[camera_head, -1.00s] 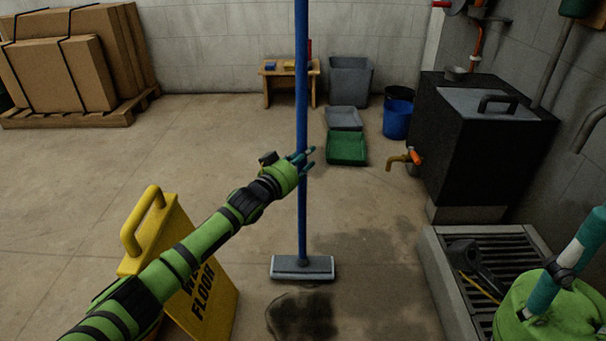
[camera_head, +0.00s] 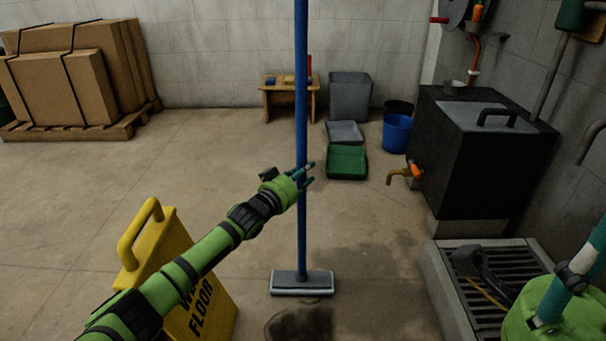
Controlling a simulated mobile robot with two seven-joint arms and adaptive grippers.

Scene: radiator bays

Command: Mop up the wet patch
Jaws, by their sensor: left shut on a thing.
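A mop with a long blue pole (camera_head: 302,90) and a flat grey head (camera_head: 302,283) stands upright in the middle. My left gripper (camera_head: 305,177) is shut on the blue pole, partway up it. The mop head is at the floor, just beyond a dark wet patch (camera_head: 300,325) at the bottom edge of the view; the patch is partly cut off. Fainter dark stains (camera_head: 385,257) lie on the floor to the right of the mop. My right gripper is not in view.
A yellow wet-floor sign (camera_head: 190,270) stands left, behind my left arm. A grated drain (camera_head: 490,280) with a black tool and a black tank (camera_head: 480,150) with a tap are at right. Green tray (camera_head: 346,162), blue bucket (camera_head: 397,132) and wooden stool (camera_head: 290,98) stand behind. Floor at left-centre is clear.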

